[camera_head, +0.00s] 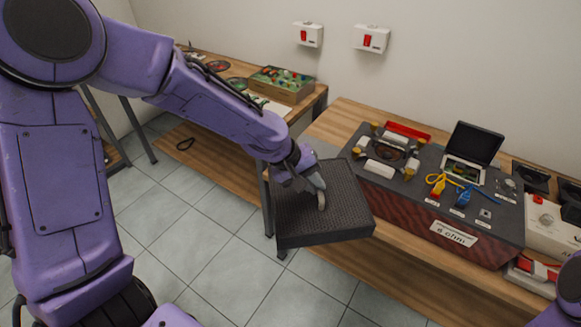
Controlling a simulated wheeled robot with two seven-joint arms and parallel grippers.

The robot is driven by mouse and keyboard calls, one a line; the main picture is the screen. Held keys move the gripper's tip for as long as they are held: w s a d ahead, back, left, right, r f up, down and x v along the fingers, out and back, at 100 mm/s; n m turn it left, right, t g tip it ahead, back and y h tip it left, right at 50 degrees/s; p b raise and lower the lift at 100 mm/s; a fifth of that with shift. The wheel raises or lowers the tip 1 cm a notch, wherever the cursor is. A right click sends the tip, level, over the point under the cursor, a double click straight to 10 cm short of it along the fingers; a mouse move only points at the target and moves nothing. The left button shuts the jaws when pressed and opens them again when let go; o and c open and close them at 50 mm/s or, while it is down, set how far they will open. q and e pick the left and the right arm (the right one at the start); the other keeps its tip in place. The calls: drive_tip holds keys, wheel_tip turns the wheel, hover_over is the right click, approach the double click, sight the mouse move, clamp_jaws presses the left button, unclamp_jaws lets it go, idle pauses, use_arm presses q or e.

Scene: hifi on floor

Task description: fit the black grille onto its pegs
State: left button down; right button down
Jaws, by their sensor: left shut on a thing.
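The black grille (344,207) is a flat dark panel with a perforated face. My left gripper (320,197) is shut on it near its middle and holds it tilted in the air, in front of the bench's left end. The hi-fi cabinet (478,251), with dark red wood-grain sides and a "6 ohm" label, stands on the bench to the right, apart from the grille. I cannot make out the pegs. Only a purple part of my right arm shows at the lower right edge; its gripper is not in view.
On the cabinet's grey top lie a yellow tool (438,187), a blue tool (463,198) and an open black-lidded case (474,143). A white unit (548,222) stands at the right. A wooden bench (400,279) carries these. Another table with a parts box (283,85) stands behind left. Tiled floor is clear.

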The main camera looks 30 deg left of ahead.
sight(361, 220)
use_arm(q)
drive_tip(key=d+m+g, duration=0.1)
drive_tip(key=d+m, duration=0.1)
drive_tip(key=d, duration=0.1)
drive_tip(key=d+f+m+g+h, duration=0.1)
drive_tip(key=d+m, duration=0.2)
drive_tip(key=d, duration=0.1)
drive_tip(key=s+d+f+m+g, duration=0.1)
drive_tip(key=d+m+g, duration=0.1)
drive_tip(key=d, duration=0.2)
drive_tip(key=shift+d+m, duration=0.2)
drive_tip(key=shift+m, duration=0.1)
drive_tip(key=shift+a, duration=0.1)
